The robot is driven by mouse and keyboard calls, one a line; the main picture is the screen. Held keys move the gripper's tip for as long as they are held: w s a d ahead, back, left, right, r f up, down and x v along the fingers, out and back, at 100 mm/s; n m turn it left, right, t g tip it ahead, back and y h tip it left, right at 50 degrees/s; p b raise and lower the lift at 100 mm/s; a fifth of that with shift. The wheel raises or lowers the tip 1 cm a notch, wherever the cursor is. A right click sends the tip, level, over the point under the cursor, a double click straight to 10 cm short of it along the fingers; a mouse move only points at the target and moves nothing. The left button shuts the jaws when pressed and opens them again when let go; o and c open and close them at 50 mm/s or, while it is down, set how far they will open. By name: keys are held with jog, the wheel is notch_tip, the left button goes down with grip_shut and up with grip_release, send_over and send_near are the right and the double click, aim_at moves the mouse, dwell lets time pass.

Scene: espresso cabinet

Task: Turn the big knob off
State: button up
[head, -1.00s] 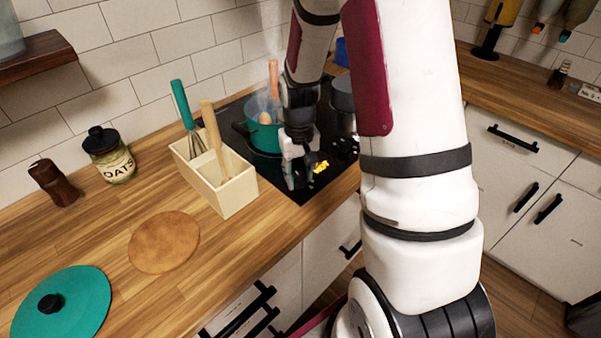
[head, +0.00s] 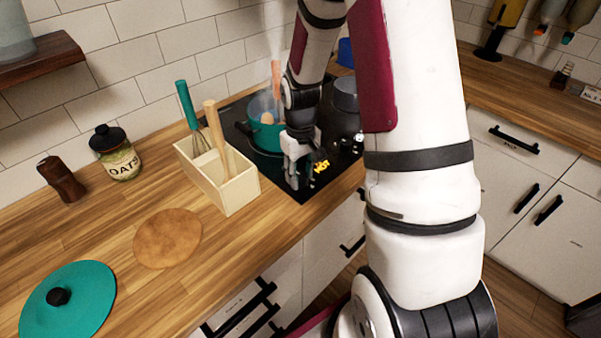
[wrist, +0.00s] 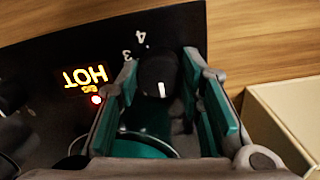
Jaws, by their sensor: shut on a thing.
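The black knob (wrist: 158,75) with a white pointer mark stands on the cooktop (wrist: 50,50), between my fingers in the wrist view. Its mark points toward the bottom of that picture; the numerals 3 and 4 show beside it. My gripper (wrist: 160,80) is shut on the knob, with a teal-padded finger at each side. In the head view my gripper (head: 297,178) is low at the cooktop's front edge and hides the knob. An orange HOT sign (head: 321,166) glows beside it; the wrist view also shows a lit red dot.
A teal pot (head: 266,136) with something round in it steams behind my gripper. A dark pot (head: 345,95) stands to its right. A wooden utensil box (head: 238,190) stands close on the left. A teal lid (head: 85,300) and round brown board (head: 168,238) lie on the counter.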

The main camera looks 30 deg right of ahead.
aim_at(300, 175)
jog(key=o, duration=1.2)
jog(key=shift+c, duration=0.2)
jog(key=shift+r, duration=0.1)
notch_tip(300, 175, up, 12)
